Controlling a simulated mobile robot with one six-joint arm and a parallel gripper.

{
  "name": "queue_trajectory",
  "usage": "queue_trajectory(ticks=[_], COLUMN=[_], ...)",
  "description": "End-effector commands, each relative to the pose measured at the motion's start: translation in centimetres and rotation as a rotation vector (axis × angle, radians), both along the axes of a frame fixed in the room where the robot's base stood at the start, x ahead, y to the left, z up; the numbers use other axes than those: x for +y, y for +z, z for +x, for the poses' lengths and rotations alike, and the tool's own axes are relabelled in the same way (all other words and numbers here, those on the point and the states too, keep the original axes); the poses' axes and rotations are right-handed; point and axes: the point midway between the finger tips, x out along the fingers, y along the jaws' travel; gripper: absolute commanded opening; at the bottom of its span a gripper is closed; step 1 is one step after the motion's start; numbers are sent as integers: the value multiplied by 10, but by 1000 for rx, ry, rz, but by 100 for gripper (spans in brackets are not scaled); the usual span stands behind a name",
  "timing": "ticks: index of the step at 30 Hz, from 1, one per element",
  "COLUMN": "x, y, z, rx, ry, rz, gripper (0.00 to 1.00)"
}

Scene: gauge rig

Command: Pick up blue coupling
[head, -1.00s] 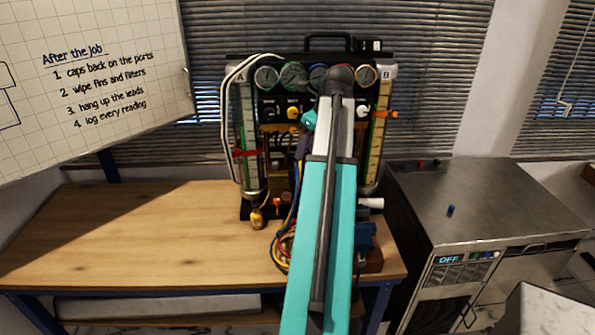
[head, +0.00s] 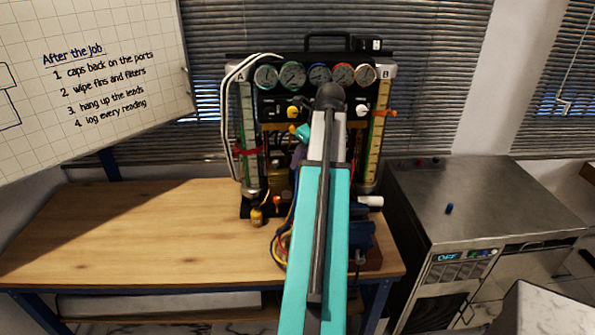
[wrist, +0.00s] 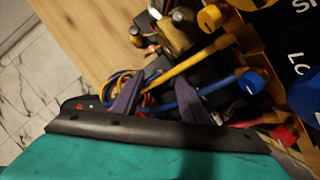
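In the wrist view, a blue coupling (wrist: 250,82) sits at the end of a blue hose (wrist: 178,107), against the orange-brown edge of the gauge rig. My gripper (wrist: 168,76) shows two purple-grey fingers spread apart. They are short of the blue coupling, to its left in the wrist view, with hoses beyond and between them. Nothing is clearly held. In the head view my arm hides most of the gripper and the coupling; a teal part of the gripper (head: 301,132) shows left of the arm, in front of the rig.
A yellow coupling (wrist: 209,18) on a yellow hose and a red one (wrist: 284,133) flank the blue one. Coiled hoses lie below. The wooden bench (head: 130,230) is clear on the left. A small blue piece (head: 450,209) lies on the metal cabinet (head: 500,205).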

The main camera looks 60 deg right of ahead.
Motion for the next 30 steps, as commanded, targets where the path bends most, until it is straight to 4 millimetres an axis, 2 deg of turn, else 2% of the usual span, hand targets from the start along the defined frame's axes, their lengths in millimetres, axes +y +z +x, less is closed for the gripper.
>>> queue_trajectory(ticks=[7, 21, 30], x=[0, -2, -2], y=[-10, -44, -47], z=[5, 20, 21], rx=[1, 1, 0], ry=[0, 2, 1], rz=[1, 2, 0], gripper=[40, 40, 40])
